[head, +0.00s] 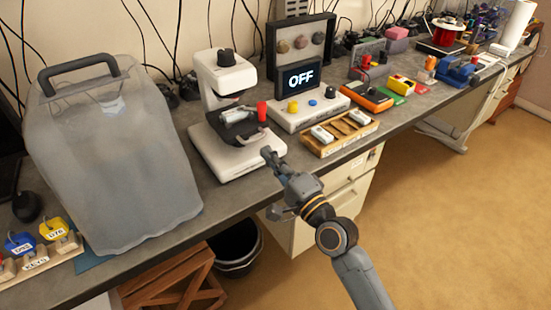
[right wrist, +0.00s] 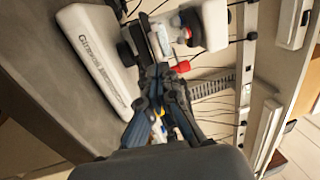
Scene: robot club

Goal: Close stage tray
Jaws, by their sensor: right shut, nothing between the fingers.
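A white microscope (head: 222,80) stands on the bench with a dark stage tray (head: 252,138) above its white base (head: 228,160). A silvery piece lies on the stage, and a red knob (head: 262,110) sits at its right side. My right gripper (head: 268,155) is shut and empty, at the front right of the base, just in front of and below the stage. In the right wrist view the shut fingertips (right wrist: 163,72) point at the stage, close to the red knob (right wrist: 182,67); I cannot tell whether they touch. The white base also shows there (right wrist: 95,60). My left gripper is not in view.
A translucent grey covered bulky thing (head: 110,150) with a black handle stands left of the microscope. A button panel with an "OFF" display (head: 301,77) and a wooden tray (head: 340,145) stand to the right. A dark bin (head: 238,250) is under the bench. The floor at right is clear.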

